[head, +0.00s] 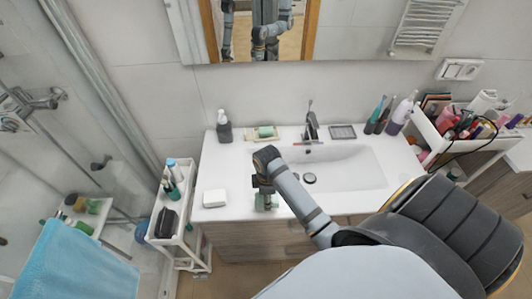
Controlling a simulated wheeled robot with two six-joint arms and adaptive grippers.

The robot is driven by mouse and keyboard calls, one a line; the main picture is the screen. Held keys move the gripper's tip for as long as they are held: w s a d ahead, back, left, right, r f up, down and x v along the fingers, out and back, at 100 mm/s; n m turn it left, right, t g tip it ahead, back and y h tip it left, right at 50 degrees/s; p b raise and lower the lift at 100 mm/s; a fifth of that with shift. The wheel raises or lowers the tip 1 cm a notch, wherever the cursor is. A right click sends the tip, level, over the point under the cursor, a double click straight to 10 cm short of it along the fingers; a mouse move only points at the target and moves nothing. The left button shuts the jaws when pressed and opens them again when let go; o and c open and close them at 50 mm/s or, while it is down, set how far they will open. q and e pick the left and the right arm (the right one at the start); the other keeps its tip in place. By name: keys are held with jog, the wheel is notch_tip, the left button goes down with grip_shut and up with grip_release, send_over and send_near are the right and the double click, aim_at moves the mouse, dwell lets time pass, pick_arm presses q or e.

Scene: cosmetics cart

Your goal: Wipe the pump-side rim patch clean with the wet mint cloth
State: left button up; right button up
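The mint cloth (259,203) shows as a small pale green patch at the front of the white counter, left of the basin. My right gripper (266,199) points down right at it, with mint showing on both sides of the fingers. I cannot tell whether the fingers are closed on the cloth or only around it. A dark grey pump bottle (224,130) with a white top stands at the back left of the counter. I cannot make out a dirty patch on the basin rim (252,158); my arm covers part of that side. My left gripper is not in view.
A soap dish (250,137) with a green bar and a faucet (311,125) stand behind the basin (345,168). A white block (214,198) lies at the counter's left. Bottles (377,118) and a full cosmetics tray (432,142) crowd the right. A white cart (161,222) stands at left.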

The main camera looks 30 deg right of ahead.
jog(key=f, duration=0.1)
jog(key=w+f, duration=0.1)
jog(key=f, duration=0.1)
jog(key=shift+w+f, duration=0.2)
jog(key=shift+f, duration=0.55)
jog(key=shift+s+d+r, duration=0.1)
jog(key=shift+s+d, duration=0.25)
jog(key=shift+d, duration=0.35)
jog(key=shift+s+d+r, duration=0.15)
jog(key=shift+s+d, duration=0.75)
jog(key=shift+d, duration=0.15)
jog(key=s+d, duration=0.2)
jog(key=d, duration=0.1)
jog(key=shift+d, duration=0.3)
jog(key=shift+s+d, duration=0.25)
jog(key=shift+d, duration=0.05)
jog(key=shift+s+d, duration=0.25)
jog(key=shift+d, duration=0.05)
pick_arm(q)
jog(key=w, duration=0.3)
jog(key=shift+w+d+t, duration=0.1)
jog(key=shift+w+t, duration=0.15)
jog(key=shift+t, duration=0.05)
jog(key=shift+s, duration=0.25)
